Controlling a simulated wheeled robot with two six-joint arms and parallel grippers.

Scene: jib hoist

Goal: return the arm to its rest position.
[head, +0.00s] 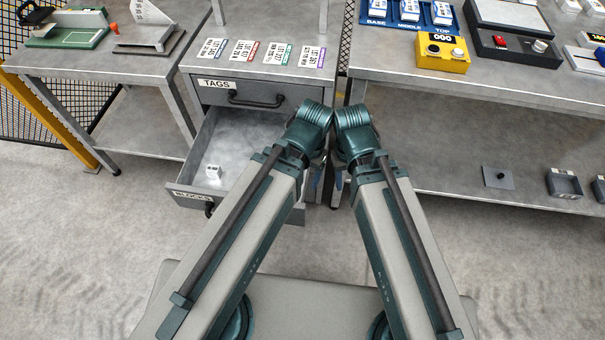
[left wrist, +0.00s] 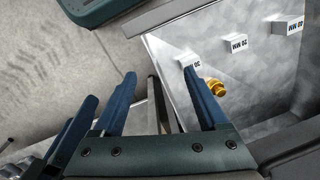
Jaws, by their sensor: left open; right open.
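Both of my arms reach forward in the head view, their wrists close together in front of the drawer cabinet. More blue finger parts show at the left of the left wrist view.
The BLOCKS drawer (head: 186,196) stands open left of my arms, with a white block (head: 212,172) inside. The left wrist view shows several marked blocks and a brass-coloured piece (left wrist: 214,87). The TAGS drawer (head: 215,93) is shut. A workbench (head: 385,65) stands at right.

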